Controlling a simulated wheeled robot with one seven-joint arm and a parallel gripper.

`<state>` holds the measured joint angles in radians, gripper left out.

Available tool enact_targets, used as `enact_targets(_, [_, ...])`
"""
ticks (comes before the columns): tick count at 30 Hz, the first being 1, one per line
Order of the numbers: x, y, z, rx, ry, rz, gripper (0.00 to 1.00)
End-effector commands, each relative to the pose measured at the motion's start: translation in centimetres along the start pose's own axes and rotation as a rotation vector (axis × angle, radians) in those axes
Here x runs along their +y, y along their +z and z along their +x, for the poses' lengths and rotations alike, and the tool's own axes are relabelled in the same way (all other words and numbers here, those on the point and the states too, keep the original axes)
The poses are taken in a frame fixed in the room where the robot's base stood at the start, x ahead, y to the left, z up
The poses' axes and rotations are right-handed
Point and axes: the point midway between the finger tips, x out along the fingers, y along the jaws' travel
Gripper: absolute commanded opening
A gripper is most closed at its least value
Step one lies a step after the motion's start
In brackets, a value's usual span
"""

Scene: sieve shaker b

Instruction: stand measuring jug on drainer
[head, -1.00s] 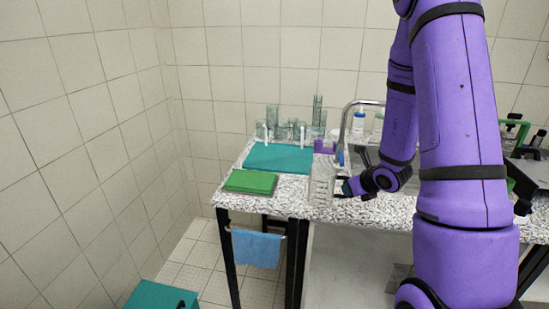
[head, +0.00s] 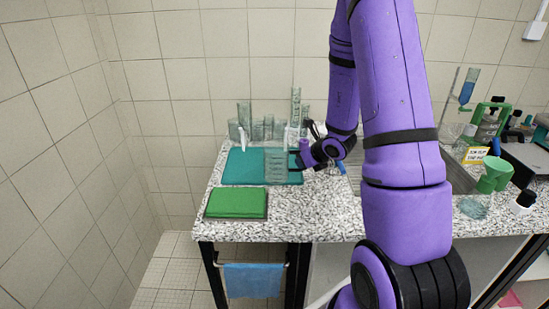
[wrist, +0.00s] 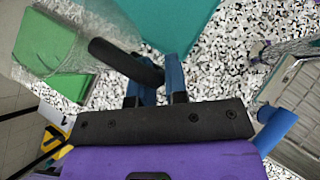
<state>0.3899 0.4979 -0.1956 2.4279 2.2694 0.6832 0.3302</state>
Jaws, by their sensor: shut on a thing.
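The measuring jug (head: 277,166) is clear with graduation marks and looks upright in the head view. My gripper (head: 297,161) is shut on it from the right side. In the wrist view the blue fingers (wrist: 154,84) close on a dark bar that looks like the handle, and the clear jug wall (wrist: 105,40) shows at upper left. The teal drainer (head: 234,170) lies flat on the counter; it also shows in the wrist view (wrist: 178,18). The jug appears in front of or over the drainer's right part; whether its base touches is unclear.
A green block or pad (head: 236,204) lies in front of the drainer. Several glass vessels (head: 265,129) stand along its back edge. A sink (head: 375,167) is to the right, partly behind my arm. A blue towel (head: 252,281) hangs below the counter.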

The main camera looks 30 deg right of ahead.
Motion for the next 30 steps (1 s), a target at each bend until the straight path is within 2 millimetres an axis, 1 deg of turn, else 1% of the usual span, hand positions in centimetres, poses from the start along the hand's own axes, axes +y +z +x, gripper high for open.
enact_targets(1, [-0.3,0.8,1.0,-0.001,0.001,-0.003,0.0])
enact_targets(12, [-2.6,5.9,7.3,-0.001,0.001,-0.001,0.0])
enact_targets(15, [-3.1,7.0,8.6,-0.001,0.0,-0.001,0.0])
enact_targets(18, [-3.4,7.7,9.4,-0.001,0.001,0.0,0.0])
enact_targets(23, [-3.5,7.8,10.0,0.001,0.001,0.0,0.0])
enact_targets(30, [-3.5,5.8,12.0,0.003,0.002,0.002,0.0])
